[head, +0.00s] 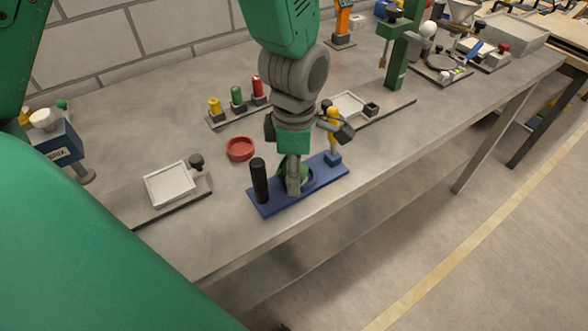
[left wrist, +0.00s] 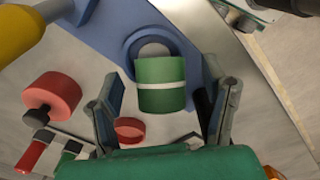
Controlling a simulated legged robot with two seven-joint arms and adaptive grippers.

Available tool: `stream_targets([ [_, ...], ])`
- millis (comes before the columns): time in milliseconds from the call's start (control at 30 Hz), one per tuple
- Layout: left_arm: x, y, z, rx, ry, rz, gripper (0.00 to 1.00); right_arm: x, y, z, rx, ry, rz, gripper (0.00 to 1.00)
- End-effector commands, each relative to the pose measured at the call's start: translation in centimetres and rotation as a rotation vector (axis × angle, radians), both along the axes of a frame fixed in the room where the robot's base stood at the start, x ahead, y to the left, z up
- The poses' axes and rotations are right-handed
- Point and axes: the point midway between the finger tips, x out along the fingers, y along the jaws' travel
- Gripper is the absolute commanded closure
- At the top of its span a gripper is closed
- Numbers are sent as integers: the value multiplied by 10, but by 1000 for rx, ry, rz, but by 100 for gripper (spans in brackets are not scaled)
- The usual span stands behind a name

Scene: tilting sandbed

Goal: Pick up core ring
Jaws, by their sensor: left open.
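A green cylinder with a white band (left wrist: 162,85) sits at a round blue collar on the blue base in the left wrist view; I take it for the core ring. In the head view, only a bit of green shows low on the blue base (head: 318,177), mostly hidden by my gripper. My left gripper (head: 294,186) is over that base. In the left wrist view its two fingers (left wrist: 170,92) are apart, one on each side of the green cylinder. I cannot tell whether they touch it. My right gripper is not in view.
On the blue base, a black post (head: 259,181) stands left of my gripper and a yellow post (head: 333,148) behind right. A red dish (head: 240,149) lies behind left. A white tray (head: 170,184) is at left. The bench's front edge is close.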

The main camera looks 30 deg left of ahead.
Motion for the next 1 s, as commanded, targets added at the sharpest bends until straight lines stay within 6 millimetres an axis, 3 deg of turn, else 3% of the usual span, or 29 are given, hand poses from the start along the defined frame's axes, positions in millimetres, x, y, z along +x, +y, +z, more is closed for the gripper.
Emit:
stream_targets([
  [200, -1, 3, -1, -4, -1, 0, 33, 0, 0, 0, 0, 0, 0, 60],
  [233, -1, 4, -1, -4, -1, 0, 36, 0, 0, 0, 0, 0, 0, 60],
  [400, 0, 4, -2, -4, 0, 0, 91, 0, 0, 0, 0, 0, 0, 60],
  [467, 0, 4, -2, -4, 0, 0, 91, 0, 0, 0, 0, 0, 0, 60],
  [500, 0, 3, -1, -3, 1, 0, 96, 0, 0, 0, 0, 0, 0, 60],
  [767, 0, 2, 4, -1, -1, 0, 96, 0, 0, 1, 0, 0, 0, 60],
  [1000, 1, 2, 49, 1, -7, 0, 96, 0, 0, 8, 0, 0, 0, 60],
])
